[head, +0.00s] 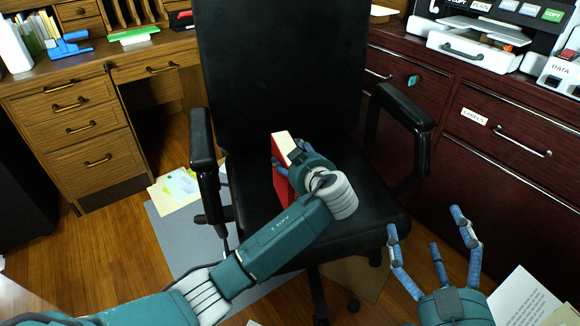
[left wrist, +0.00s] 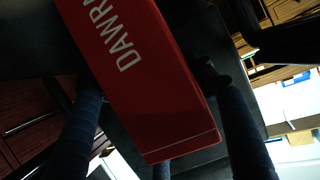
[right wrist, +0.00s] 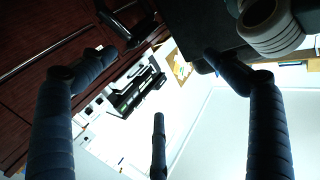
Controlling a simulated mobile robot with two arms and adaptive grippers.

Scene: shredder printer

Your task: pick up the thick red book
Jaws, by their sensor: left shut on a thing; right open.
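The thick red book (head: 281,180) stands upright over the seat of the black office chair (head: 283,70), with a pale top edge. My left gripper (head: 292,165) is shut on the book and partly hides it in the head view. In the left wrist view the red book (left wrist: 135,75) fills the middle between my fingers, with white letters on its spine. Whether the book touches the seat cannot be told. My right gripper (head: 435,240) is open and empty, to the right of the chair. Its spread fingers also show in the right wrist view (right wrist: 160,75).
The chair's armrests (head: 205,165) and (head: 405,110) flank the book. A wooden desk (head: 90,110) stands at the left. A dark red cabinet (head: 480,130) with trays on top stands at the right. Papers (head: 178,190) lie on the floor.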

